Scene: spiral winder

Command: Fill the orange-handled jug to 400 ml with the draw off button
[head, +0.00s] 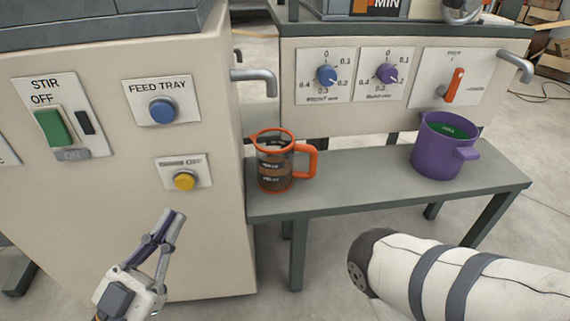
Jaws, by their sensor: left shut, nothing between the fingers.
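The orange-handled jug (275,165) stands upright on the grey bench, its handle to the right. It is clear, with an orange rim and base, white marks and something brown inside; I cannot read the level. A grey spout (256,78) sticks out from the cream machine above the jug. No stream shows below it. The yellow button (185,180) sits on a plate whose small label is hard to read, below the feed tray button. My left gripper (174,218) is shut and empty, below the yellow button and apart from it in the picture. My right gripper is out of view.
A purple jug (446,146) with green contents stands on the bench (370,180) at right. The blue feed tray button (162,110) and green stir switch (54,128) are nearby. A panel with two dials and an orange lever (454,86) stands behind. My right arm fills the lower right.

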